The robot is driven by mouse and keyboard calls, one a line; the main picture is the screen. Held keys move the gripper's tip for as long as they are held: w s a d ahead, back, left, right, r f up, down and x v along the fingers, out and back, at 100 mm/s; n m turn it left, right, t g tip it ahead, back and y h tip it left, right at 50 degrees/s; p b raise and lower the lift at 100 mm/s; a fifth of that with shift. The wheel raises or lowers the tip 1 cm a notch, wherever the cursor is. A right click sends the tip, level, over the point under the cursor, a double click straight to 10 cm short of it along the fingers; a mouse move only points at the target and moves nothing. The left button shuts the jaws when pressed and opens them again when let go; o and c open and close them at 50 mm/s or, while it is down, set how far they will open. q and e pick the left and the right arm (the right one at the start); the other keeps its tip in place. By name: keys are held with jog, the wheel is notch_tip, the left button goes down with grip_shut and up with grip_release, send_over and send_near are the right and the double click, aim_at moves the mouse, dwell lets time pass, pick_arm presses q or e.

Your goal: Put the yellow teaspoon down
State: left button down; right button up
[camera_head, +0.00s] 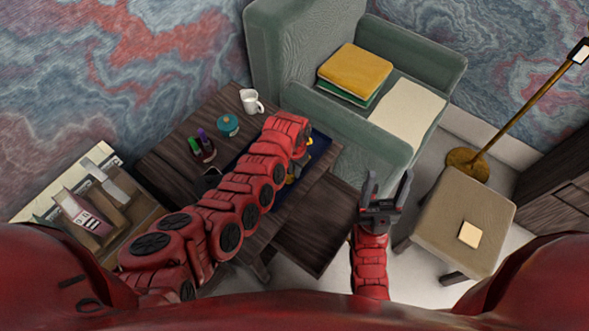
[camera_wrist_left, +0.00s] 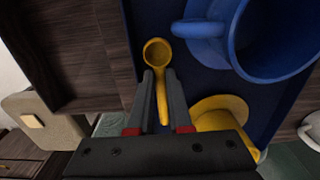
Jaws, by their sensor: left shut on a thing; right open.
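The yellow teaspoon (camera_wrist_left: 157,52) is in the left wrist view, its bowl up and its handle between the fingers of my left gripper (camera_wrist_left: 160,82), which is shut on it. The spoon is over a dark blue surface; I cannot tell whether it touches it. In the head view, my left arm covers the spoon and most of the gripper at the desk's right part. My right gripper (camera_head: 384,188) is open and empty, right of the desk.
A large blue mug (camera_wrist_left: 272,40) and a yellow dish-like object (camera_wrist_left: 222,112) are close to the spoon. The desk (camera_head: 165,157) also holds a white mug (camera_head: 250,101), a teal pot (camera_head: 228,125) and a pen holder (camera_head: 203,153). A green armchair (camera_head: 262,45) and a stool (camera_head: 475,205) stand nearby.

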pick_arm(q)
jog(key=shift+f, duration=0.15)
jog(key=c, duration=1.1)
grip_release()
